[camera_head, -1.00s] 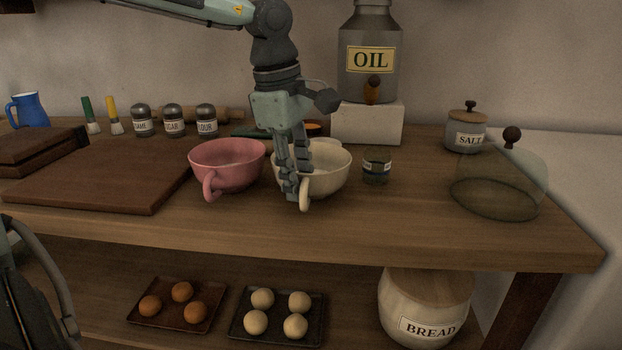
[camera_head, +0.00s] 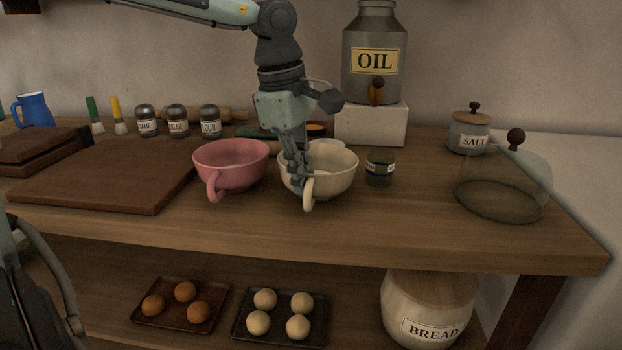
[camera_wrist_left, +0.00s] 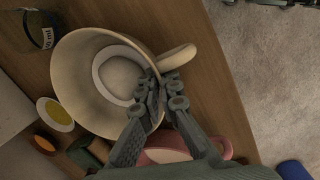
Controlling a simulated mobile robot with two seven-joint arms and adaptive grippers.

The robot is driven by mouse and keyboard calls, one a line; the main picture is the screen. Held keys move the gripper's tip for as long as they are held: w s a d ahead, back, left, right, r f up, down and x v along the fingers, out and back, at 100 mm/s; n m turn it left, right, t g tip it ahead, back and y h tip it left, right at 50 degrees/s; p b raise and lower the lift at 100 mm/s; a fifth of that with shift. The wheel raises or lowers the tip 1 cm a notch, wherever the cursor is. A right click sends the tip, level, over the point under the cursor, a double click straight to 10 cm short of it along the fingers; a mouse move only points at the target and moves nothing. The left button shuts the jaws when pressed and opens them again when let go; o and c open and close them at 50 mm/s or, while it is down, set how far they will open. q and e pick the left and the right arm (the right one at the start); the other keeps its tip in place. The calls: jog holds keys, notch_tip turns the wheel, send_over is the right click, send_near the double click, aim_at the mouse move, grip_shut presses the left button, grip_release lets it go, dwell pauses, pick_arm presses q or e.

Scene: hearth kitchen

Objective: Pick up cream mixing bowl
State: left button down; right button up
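The cream mixing bowl (camera_head: 335,180) stands upright on the wooden worktop, its handle towards the front edge. It fills the upper left of the left wrist view (camera_wrist_left: 75,75), with a pale round patch inside it. My left gripper (camera_head: 299,182) reaches down from above at the bowl's left front rim, beside the handle. In the left wrist view the fingers (camera_wrist_left: 160,90) are close together with the rim between them, one inside the bowl and one outside. They look shut on the rim. The fingers hide part of the rim. My right gripper is not in view.
A pink bowl (camera_head: 231,170) stands close to the left. An oil container (camera_head: 375,90) on a white block (camera_head: 370,125) stands behind. A glass dome (camera_head: 503,190) is farther right. The worktop in front is clear.

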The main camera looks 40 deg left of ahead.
pick_arm(q)
jog(key=shift+r, duration=0.1)
jog(key=shift+r, duration=0.75)
notch_tip(320, 180, up, 3)
jog(key=shift+s+f, duration=0.1)
jog(key=shift+f, duration=0.05)
jog(key=s+a+r, duration=0.4)
jog(key=s+r, duration=0.2)
jog(key=s, duration=0.4)
jog(key=shift+s+r+b, duration=0.25)
jog(key=shift+s+b, duration=0.1)
jog(key=shift+b, duration=0.05)
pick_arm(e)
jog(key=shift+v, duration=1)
